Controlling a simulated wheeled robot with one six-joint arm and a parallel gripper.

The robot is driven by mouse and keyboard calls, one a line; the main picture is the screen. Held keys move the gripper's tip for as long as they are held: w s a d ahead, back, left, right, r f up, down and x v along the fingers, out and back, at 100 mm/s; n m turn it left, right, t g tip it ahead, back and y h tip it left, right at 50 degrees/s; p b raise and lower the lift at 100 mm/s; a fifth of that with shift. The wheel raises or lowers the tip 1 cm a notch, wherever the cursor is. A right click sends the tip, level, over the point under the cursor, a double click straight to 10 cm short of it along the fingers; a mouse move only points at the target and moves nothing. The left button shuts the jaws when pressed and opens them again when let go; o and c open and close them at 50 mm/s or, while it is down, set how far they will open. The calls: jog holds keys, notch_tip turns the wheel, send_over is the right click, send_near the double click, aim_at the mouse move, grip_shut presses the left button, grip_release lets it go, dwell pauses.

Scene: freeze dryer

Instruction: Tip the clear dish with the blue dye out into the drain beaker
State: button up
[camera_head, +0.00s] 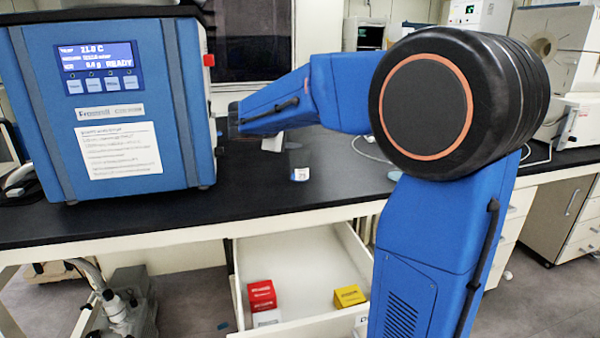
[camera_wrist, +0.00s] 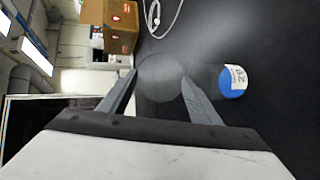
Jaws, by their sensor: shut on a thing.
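The clear dish (camera_wrist: 160,78) shows as a faint, see-through grey round shape between the fingers of my gripper (camera_wrist: 161,78) in the wrist view. My gripper is shut on it, and I see no blue in the dish. To its right stands a clear beaker with blue in it and a white label, likely the drain beaker (camera_wrist: 233,82). The beaker also shows in the head view as a small labelled vessel (camera_head: 299,165) on the black bench. In the head view my arm hides most of my gripper, and the dish cannot be made out.
A blue freeze dryer (camera_head: 110,105) with a lit display stands at the left of the black bench (camera_head: 240,195). An open white drawer (camera_head: 290,250) below holds a red box (camera_head: 262,295) and a yellow box (camera_head: 349,296). A cable (camera_wrist: 163,18) lies beyond the dish.

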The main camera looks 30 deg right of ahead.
jog(key=shift+w+d+f+n+g+y+b, duration=0.1)
jog(key=shift+w+d+n+g+y+b, duration=0.2)
jog(key=shift+g+y, duration=0.25)
jog(key=shift+w+d+n+g+y+b, duration=0.15)
jog(key=shift+w+g+y+b, duration=0.2)
jog(key=shift+g+y, duration=0.25)
jog(key=shift+w+d+f+n+g+y+b, duration=0.15)
jog(key=shift+w+d+g+y+b, duration=0.1)
jog(key=shift+g+y+b, duration=0.25)
jog(key=shift+w+d+g+y+b, duration=0.3)
jog(key=shift+w+d+g+y, duration=0.1)
jog(key=shift+w+g+y, duration=0.2)
jog(key=w+d+f+n+g+y+b, duration=0.2)
jog(key=w+d+f+g+y+b, duration=0.1)
jog(key=w+d+g+y+b, duration=0.1)
jog(key=shift+w+d+f+g, duration=0.25)
jog(key=shift+w+g, duration=0.4)
jog(key=shift+w, duration=0.75)
